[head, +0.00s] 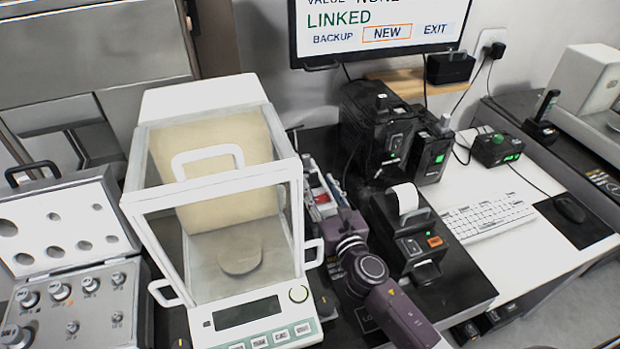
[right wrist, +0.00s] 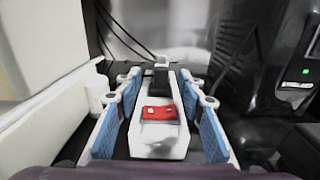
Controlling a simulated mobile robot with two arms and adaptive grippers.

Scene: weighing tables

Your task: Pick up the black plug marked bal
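In the right wrist view a black plug (right wrist: 161,77) stands at the far end of a white power strip (right wrist: 158,141) with a red switch (right wrist: 160,113). No marking on the plug is readable. My right gripper (right wrist: 160,92) is open, with its blue-padded fingers on either side of the strip and plug; I see gaps on both sides. In the head view my right gripper (head: 320,190) reaches down between the balance and the black boxes, with the red switch showing between its fingers. The plug is not clear there. My left gripper is not in view.
The glass-walled balance (head: 248,313) stands close on the left. A black computer case (head: 375,135) and a label printer (head: 418,245) stand close on the right. Cables hang behind the strip. Another black plug (head: 497,50) is in the wall socket. A weight case (head: 70,235) is far left.

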